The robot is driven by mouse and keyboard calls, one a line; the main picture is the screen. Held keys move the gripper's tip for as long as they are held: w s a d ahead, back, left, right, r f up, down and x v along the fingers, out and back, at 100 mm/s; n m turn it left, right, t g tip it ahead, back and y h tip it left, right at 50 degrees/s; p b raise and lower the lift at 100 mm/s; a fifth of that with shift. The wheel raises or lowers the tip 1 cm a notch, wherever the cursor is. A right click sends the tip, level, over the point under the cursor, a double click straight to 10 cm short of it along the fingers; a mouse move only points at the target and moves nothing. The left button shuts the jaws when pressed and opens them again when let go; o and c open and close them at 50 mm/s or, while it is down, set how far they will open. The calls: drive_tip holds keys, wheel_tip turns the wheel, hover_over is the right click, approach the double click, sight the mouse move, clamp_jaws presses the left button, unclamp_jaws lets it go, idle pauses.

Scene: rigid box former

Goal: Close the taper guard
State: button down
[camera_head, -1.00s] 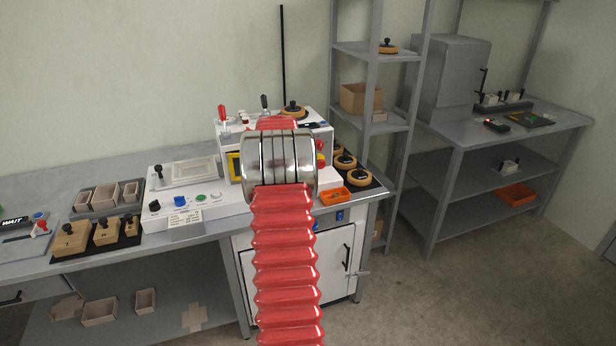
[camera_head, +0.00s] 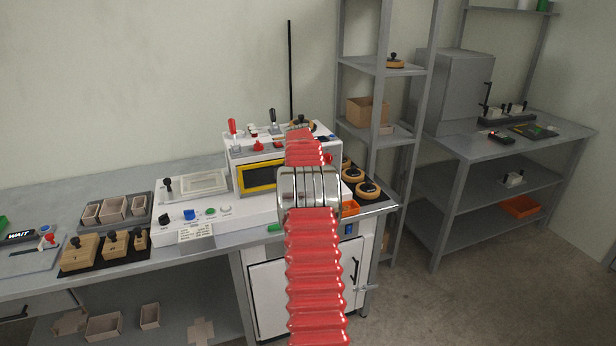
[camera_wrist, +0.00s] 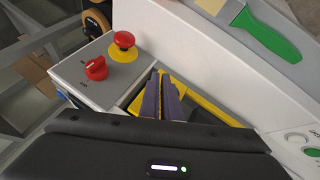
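The taper is a white machine (camera_head: 234,176) on the bench, with a yellow frame (camera_head: 240,181) around a dark window or opening on its front. I cannot tell which part of it is the guard or how far it stands open. In the wrist view the yellow frame (camera_wrist: 211,111) runs behind my fingers. My gripper (camera_wrist: 160,80) points at this frame, its two dark fingers side by side with only a thin gap and nothing clearly held. Whether they touch the frame cannot be told. In the head view my red sleeved arm hides the machine's right part and the gripper.
A red knob (camera_wrist: 97,68) and a red emergency stop (camera_wrist: 123,40) sit left of my fingers in the wrist view. A green-handled scraper (camera_wrist: 265,32) lies at upper right. Levers (camera_head: 233,128) stand on the machine's top. A shelf rack (camera_head: 375,130) stands to the right.

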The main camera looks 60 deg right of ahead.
drive_tip(key=shift+w+a, duration=0.1)
drive_tip(key=shift+w, duration=0.35)
drive_tip(key=shift+s+a, duration=0.1)
drive_tip(key=shift+s, duration=0.05)
drive_tip(key=s+a+r, duration=0.1)
drive_tip(key=s+r, duration=0.6)
drive_tip(key=s, duration=0.2)
drive_tip(key=shift+s+a+r, duration=0.3)
drive_tip(key=shift+s+r, duration=0.1)
idle(0.6)
